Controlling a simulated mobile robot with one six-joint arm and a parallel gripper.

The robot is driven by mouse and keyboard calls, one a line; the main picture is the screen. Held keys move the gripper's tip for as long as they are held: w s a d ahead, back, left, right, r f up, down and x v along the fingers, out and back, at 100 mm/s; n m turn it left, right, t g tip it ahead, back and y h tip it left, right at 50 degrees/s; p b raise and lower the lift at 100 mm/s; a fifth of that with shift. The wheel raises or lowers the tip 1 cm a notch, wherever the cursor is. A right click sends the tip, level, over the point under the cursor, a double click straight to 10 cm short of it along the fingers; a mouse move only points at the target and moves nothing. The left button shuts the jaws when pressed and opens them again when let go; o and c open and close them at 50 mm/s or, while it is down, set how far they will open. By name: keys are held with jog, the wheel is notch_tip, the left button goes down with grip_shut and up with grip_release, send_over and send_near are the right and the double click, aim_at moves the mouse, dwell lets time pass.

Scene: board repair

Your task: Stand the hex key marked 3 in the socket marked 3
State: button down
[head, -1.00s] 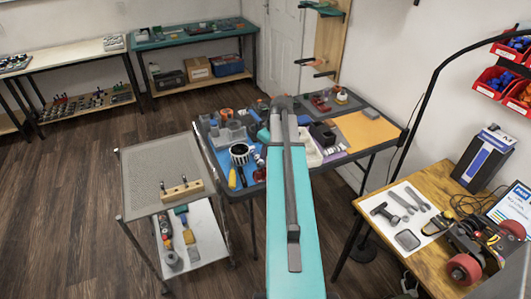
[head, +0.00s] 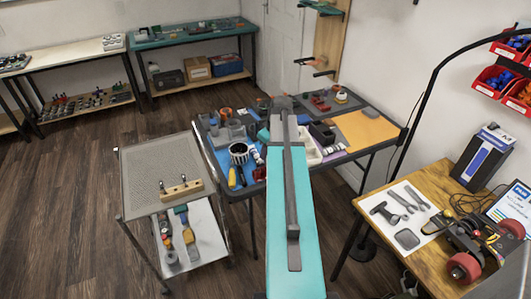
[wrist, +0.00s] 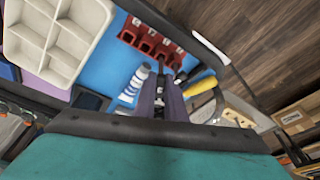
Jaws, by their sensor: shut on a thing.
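My gripper (wrist: 165,95) shows in the wrist view with its dark fingers close together. A thin dark piece, apparently a hex key (wrist: 160,68), shows between the fingertips; its marking cannot be read. A red block with several sockets (wrist: 150,42) lies just beyond the fingertips on the blue mat. The pale labels by its sockets are too small to read. I cannot tell whether the key touches the block. A wooden holder (head: 181,191) with upright dark keys stands on the grey cart at left.
A cream compartment tray (wrist: 62,38), a blue-and-white tube (wrist: 133,84) and a yellow handle (wrist: 199,86) lie around the gripper. The worktable's blue mat (wrist: 97,70) is crowded. The cart's perforated top (head: 145,165) is mostly clear.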

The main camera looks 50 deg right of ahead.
jog(key=shift+f+b, duration=1)
jog(key=shift+f, duration=0.95)
dwell(1.7)
jog(key=c, duration=1.6)
grip_release()
jog(key=shift+r, duration=0.1)
jog(key=shift+r+p, duration=2)
jog(key=shift+r, duration=1.45)
jog(key=shift+f, duration=0.1)
